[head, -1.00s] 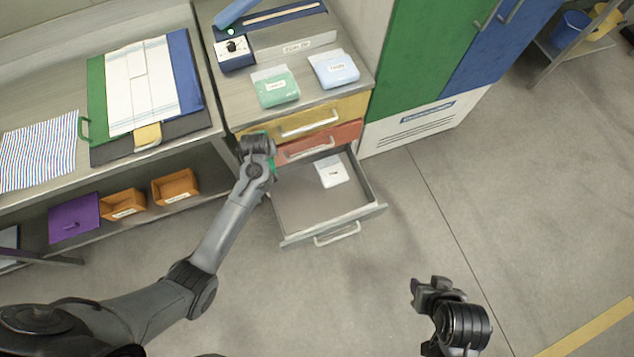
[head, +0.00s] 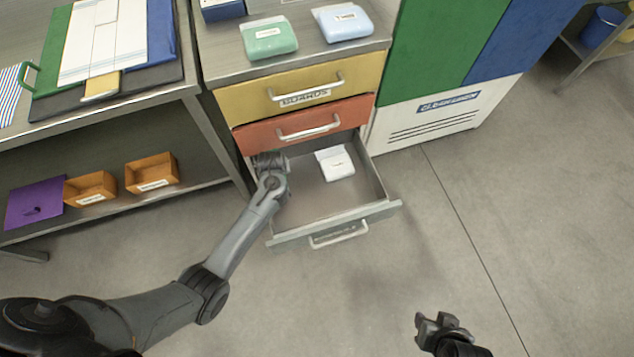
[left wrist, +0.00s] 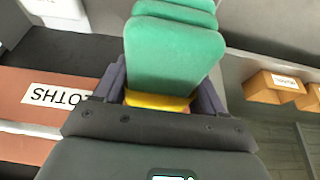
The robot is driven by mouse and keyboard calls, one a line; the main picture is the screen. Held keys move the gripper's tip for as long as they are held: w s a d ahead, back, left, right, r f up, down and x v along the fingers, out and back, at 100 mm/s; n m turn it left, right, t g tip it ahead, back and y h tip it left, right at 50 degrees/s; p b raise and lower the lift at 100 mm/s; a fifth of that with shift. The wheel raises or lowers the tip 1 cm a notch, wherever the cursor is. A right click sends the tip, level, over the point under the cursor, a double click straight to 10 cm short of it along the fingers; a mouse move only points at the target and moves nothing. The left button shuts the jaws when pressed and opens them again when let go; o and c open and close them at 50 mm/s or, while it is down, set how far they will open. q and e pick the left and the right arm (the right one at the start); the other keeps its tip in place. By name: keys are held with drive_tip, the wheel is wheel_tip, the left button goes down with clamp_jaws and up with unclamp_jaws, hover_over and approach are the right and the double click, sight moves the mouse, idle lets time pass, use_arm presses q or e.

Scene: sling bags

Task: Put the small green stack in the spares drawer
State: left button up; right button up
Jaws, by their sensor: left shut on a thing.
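The small green stack (left wrist: 168,55) is several soft green layers with a yellow piece (left wrist: 157,101) at its near end. My left gripper (left wrist: 160,95) is shut on it in the left wrist view. In the head view my left gripper (head: 270,162) is at the left side of the open grey bottom drawer (head: 300,214), just below the red drawer front; the stack is hidden there. A white labelled packet (head: 335,163) lies inside the open drawer toward the back right. My right gripper (head: 433,322) is empty over the floor, its fingertips apart.
The red drawer (head: 303,124) and yellow drawer (head: 300,88) above are shut. A larger green packet (head: 268,38) and a blue one (head: 343,22) lie on the cabinet top. Orange bins (head: 152,173) stand on the shelf at left. The open drawer's middle and front are clear.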

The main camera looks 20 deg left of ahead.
use_arm(q)
drive_tip(key=f+b, duration=0.4)
drive_tip(key=f, duration=0.2)
drive_tip(key=d+f+b, duration=0.1)
drive_tip(key=f+b, duration=0.3)
drive_tip(key=f, duration=0.2)
drive_tip(key=f+b, duration=0.4)
drive_tip(key=f, duration=0.2)
drive_tip(key=shift+d, duration=0.15)
use_arm(e)
wheel_tip(320, 180, down, 14)
drive_tip(key=d, duration=0.1)
drive_tip(key=shift+s, duration=0.45)
use_arm(q)
drive_tip(key=shift+f, duration=0.1)
use_arm(e)
drive_tip(key=shift+d, duration=0.1)
use_arm(q)
drive_tip(key=o, duration=1.3)
use_arm(e)
drive_tip(key=shift+d+r, duration=0.1)
